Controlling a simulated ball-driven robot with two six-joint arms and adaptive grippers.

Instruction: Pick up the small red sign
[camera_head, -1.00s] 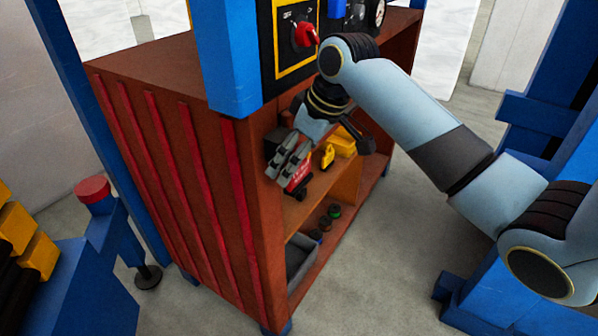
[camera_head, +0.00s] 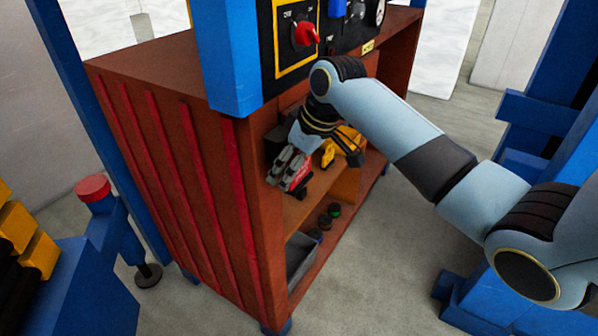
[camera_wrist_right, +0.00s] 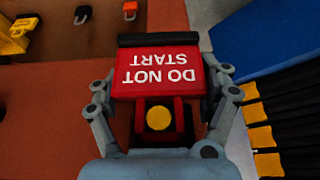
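The small red sign (camera_wrist_right: 158,75) reads DO NOT START, upside down in the right wrist view. It has a dark bar along its far edge and a red block with a yellow button (camera_wrist_right: 158,118) on the near side. My right gripper (camera_wrist_right: 158,82) has one finger on each side of the sign, close to its edges; firm contact cannot be made out. In the head view the right gripper (camera_head: 284,172) is inside the shelf opening, with the red sign (camera_head: 298,179) partly hidden by its fingers. My left gripper is not in view.
The brown cabinet (camera_head: 190,160) has a side wall close left of my right gripper. Yellow items (camera_head: 328,154) stand on the same shelf, to the right. Small padlocks (camera_wrist_right: 82,14) show beyond the sign. A grey bin (camera_head: 300,260) is on the lower shelf.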

